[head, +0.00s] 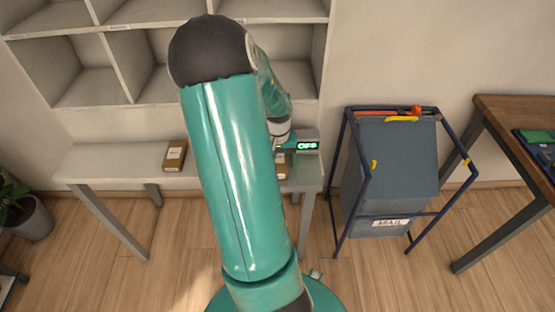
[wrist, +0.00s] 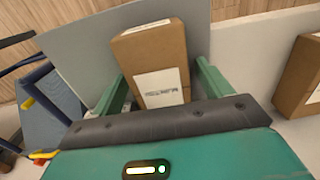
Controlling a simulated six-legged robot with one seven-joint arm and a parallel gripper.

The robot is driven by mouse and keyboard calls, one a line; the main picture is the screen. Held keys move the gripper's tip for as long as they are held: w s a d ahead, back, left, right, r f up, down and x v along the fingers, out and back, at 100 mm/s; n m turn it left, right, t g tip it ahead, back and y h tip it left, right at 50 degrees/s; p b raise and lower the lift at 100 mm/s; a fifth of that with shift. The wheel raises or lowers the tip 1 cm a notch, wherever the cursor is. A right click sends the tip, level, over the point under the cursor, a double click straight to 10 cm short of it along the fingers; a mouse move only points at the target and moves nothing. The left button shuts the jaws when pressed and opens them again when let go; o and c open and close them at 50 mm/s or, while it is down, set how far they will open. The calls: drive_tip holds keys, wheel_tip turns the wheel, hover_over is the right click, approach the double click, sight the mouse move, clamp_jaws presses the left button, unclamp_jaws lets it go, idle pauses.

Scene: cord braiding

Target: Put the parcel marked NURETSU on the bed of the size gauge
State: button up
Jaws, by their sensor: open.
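A brown box parcel (wrist: 150,48) with a white label lies between the two green fingers of my gripper (wrist: 162,70). The label's print is too blurred to read surely. My gripper is open, with a finger on either side of the parcel; I cannot tell whether they touch it. The parcel lies on or against a flat grey plate (wrist: 75,62). In the head view part of a brown parcel (head: 282,172) shows at the bench's right end, mostly hidden by my arm. I cannot surely make out the size gauge.
A second labelled parcel (head: 175,155) lies on the white bench (head: 110,165); one also shows at the wrist view's right edge (wrist: 302,75). Pigeonholes (head: 85,85) are above, a mail bin (head: 390,170) right.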

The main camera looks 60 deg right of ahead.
sight(277, 158)
wheel_tip(277, 158, up, 12)
drive_tip(key=shift+r, duration=0.2)
idle(0.4)
drive_tip(key=w+a+r+n+t, duration=0.1)
drive_tip(key=w+a+r+n, duration=0.25)
drive_tip(key=w+a, duration=0.45)
drive_tip(key=w+a+r+n+t, duration=0.25)
drive_tip(key=a+r, duration=0.25)
drive_tip(key=a, duration=0.6)
drive_tip(key=s+a+r+n, duration=0.1)
drive_tip(key=a+r+n, duration=0.1)
drive_tip(key=a, duration=0.6)
drive_tip(key=s+a+r+n+t, duration=0.1)
drive_tip(key=a+r+n, duration=0.1)
drive_tip(key=a, duration=0.5)
drive_tip(key=s+a+r+n+t, duration=0.1)
drive_tip(key=a+r+n, duration=0.1)
drive_tip(key=a, duration=0.6)
drive_tip(key=shift+s+a+n, duration=0.25)
drive_tip(key=shift+a+n, duration=0.05)
